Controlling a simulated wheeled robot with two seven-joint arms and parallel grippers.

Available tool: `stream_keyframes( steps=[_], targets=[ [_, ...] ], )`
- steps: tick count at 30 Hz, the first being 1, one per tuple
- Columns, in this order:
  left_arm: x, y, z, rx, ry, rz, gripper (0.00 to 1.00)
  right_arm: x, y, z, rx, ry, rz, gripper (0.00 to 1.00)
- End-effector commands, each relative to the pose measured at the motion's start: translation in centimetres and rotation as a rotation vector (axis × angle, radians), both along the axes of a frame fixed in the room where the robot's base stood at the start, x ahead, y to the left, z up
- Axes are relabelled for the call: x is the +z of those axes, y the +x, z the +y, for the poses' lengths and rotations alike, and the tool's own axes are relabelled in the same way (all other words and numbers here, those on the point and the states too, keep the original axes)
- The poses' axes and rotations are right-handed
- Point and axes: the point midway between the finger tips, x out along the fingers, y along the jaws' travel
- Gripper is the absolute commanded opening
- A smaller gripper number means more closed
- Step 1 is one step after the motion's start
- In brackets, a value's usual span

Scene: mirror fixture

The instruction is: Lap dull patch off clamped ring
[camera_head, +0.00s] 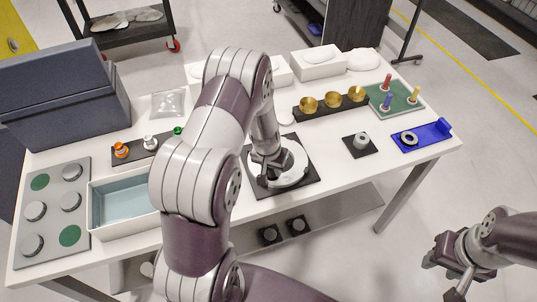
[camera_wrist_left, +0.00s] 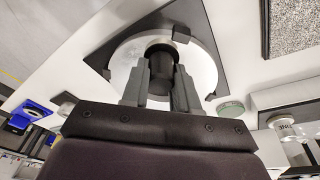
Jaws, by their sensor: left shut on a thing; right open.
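A pale metal ring (camera_head: 294,175) lies on a dark square fixture plate (camera_head: 311,187) at the table's middle front. In the left wrist view the ring (camera_wrist_left: 205,68) has small black clamps (camera_wrist_left: 181,34) at its edge. My left gripper (camera_head: 268,176) is over the ring, shut on a dark round tool (camera_wrist_left: 160,68) that stands between its fingers. I cannot tell whether the tool touches the ring. No dull patch can be made out; the gripper and arm hide part of the ring. My right gripper (camera_head: 455,278) is open and empty, off the table at the lower right.
A blue fixture (camera_head: 428,135) with a ring and a small dark pad with a grey part (camera_head: 361,141) are to the right. Brass cups (camera_head: 332,101) and a green peg board (camera_head: 398,99) stand behind. A water-coloured tray (camera_head: 97,222) and a grey puck board (camera_head: 50,235) are left.

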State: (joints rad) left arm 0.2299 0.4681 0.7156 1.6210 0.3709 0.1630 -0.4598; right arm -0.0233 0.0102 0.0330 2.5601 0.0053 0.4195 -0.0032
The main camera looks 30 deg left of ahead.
Motion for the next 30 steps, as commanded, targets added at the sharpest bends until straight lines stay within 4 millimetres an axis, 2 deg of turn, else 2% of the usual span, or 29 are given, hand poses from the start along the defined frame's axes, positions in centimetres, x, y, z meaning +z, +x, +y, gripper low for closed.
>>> stream_keyframes(
  steps=[1,16,30],
  targets=[
    [0.8,-0.1,0.0,-0.001,-0.001,0.004,0.00,0.8,0.0,0.0,0.000,0.000,0.000,0.43],
    [5.2,0.4,0.1,-0.006,0.000,0.002,0.00,4.5,0.0,0.0,0.000,0.000,0.001,0.43],
    [5.5,0.4,0.1,-0.006,0.000,0.003,0.00,4.8,0.0,0.0,0.000,0.000,0.001,0.43]
  ],
)
